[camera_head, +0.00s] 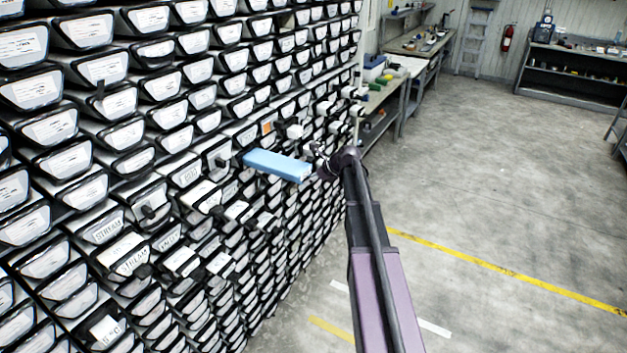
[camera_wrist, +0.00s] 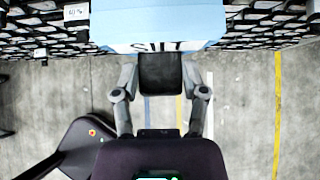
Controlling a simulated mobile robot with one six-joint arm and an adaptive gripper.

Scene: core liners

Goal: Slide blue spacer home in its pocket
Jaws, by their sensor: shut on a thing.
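The blue spacer (camera_head: 277,165) is a long light-blue block. It sticks out of the wall of pockets, with its far left end at the rack face and most of its length outside. My gripper (camera_head: 320,162) is at its outer right end. In the wrist view the blue spacer (camera_wrist: 160,22) fills the top middle, with dark lettering on its end. My gripper (camera_wrist: 160,66) is shut there on a dark block at the spacer's near end, one finger on each side. The pocket's mouth is hidden behind the spacer.
The rack (camera_head: 150,163) fills the left, with several black-edged, white-labelled liner ends; some stick out around the spacer. A workbench (camera_head: 385,95) stands beyond the rack. The concrete floor (camera_head: 500,200) to the right is open, with a yellow line (camera_head: 510,272).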

